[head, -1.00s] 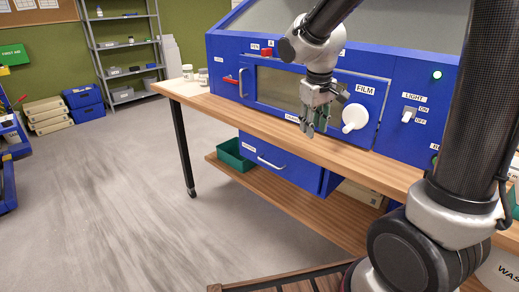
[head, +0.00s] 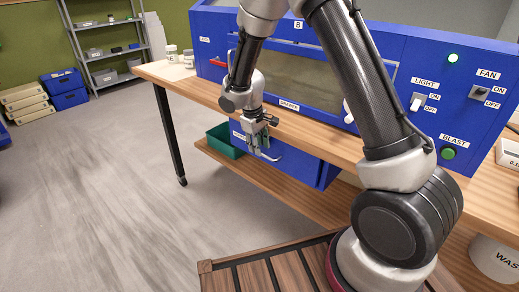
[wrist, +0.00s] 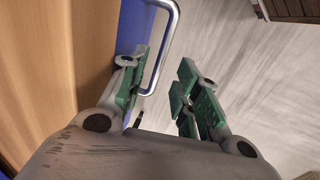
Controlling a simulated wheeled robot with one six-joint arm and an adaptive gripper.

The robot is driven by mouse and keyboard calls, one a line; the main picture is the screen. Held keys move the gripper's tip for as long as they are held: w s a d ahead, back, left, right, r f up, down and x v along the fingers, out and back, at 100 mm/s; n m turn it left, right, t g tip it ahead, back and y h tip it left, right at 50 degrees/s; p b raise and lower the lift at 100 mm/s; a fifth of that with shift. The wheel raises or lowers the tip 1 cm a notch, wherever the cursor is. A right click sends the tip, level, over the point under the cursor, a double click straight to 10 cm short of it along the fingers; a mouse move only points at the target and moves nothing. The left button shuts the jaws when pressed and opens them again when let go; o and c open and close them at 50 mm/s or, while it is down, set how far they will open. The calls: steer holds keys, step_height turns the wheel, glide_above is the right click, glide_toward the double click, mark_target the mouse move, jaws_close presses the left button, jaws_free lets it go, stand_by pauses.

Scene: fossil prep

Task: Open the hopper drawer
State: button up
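The blue hopper drawer (head: 300,168) is in the box hung under the bench, with a pale bar handle (head: 270,157) on its front. It looks shut. My gripper (head: 259,147) hangs pointing down at that handle, in front of the drawer. In the wrist view my gripper (wrist: 163,88) has its two green-padded fingers apart, with nothing clamped. The metal handle (wrist: 172,35) runs in from the top, and its near bend shows in the gap beside the left finger. I cannot tell whether a finger touches it. My gripper hides part of the drawer front.
The wooden bench top (head: 215,92) overhangs the drawer; its edge (wrist: 60,60) is close on the left in the wrist view. A green bin (head: 222,140) stands left of the drawer on the lower shelf. A blue cabinet (head: 380,100) stands on the bench.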

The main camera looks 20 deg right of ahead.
steer(key=shift+w+d+f, duration=0.1)
steer(key=shift+d+f, duration=0.05)
steer(key=shift+f, duration=0.5)
steer(key=shift+d+f, duration=0.1)
steer(key=shift+f, duration=0.5)
steer(key=shift+c, duration=0.2)
jaws_close()
steer(key=shift+a, duration=0.1)
steer(key=s+a, duration=0.7)
steer(key=a, duration=0.4)
steer(key=s+a, duration=0.8)
steer(key=a, duration=0.3)
steer(key=shift+a, duration=0.35)
steer(key=shift+s, duration=0.1)
steer(key=shift+o, duration=0.2)
jaws_free()
